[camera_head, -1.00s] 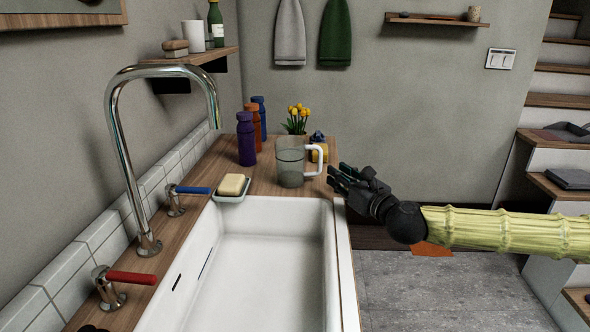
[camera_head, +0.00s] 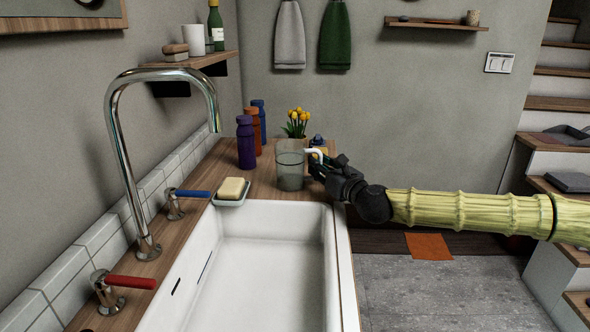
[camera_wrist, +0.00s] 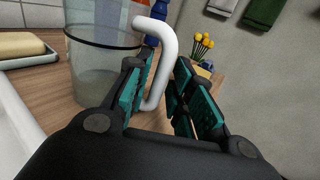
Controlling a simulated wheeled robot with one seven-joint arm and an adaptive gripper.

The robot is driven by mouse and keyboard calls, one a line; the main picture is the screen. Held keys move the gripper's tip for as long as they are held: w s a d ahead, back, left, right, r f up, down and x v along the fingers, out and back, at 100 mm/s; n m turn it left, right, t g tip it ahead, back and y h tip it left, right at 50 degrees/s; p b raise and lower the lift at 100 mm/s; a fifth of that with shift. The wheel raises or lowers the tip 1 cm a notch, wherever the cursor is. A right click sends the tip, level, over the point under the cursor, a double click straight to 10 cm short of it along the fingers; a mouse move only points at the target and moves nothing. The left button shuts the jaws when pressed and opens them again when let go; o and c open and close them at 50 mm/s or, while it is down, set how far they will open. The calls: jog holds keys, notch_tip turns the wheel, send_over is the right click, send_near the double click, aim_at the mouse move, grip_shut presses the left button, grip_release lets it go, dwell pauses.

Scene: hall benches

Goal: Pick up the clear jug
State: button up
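The clear jug (camera_head: 290,166) stands upright on the wooden counter behind the sink, with its white handle on the right side. My gripper (camera_head: 318,168) is at the handle, to the right of the jug. In the wrist view the jug (camera_wrist: 95,60) is at the upper left, and its white handle (camera_wrist: 168,50) passes between the two teal-padded fingers of my gripper (camera_wrist: 165,85). The fingers are apart, with a gap on the right side of the handle.
Purple (camera_head: 246,142), orange (camera_head: 254,132) and blue bottles stand behind the jug on the left. A soap dish (camera_head: 232,199) with soap is in front of them. Yellow flowers (camera_head: 297,120) stand behind the jug. The white sink (camera_head: 275,270) is in front.

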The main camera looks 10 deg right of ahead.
grip_shut()
jog(key=shift+r, duration=0.15)
dwell(0.4)
